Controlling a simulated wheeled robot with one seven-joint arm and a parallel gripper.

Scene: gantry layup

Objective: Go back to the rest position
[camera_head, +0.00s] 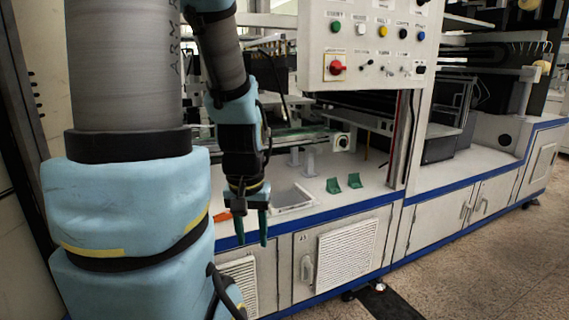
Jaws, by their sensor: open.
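My gripper (252,226) hangs at the end of my arm, pointing down, in front of the machine's counter edge. Its two dark green fingers are apart, with nothing between them. My blue and grey arm fills the left of the view and hides part of the machine behind it.
The white counter (375,170) has a blue front edge and vented doors (347,250) below. Two small green brackets (354,181) and a shallow tray (291,196) are on it. An orange item (223,216) lies near my gripper. A control panel (375,45) stands above. Floor is free at right.

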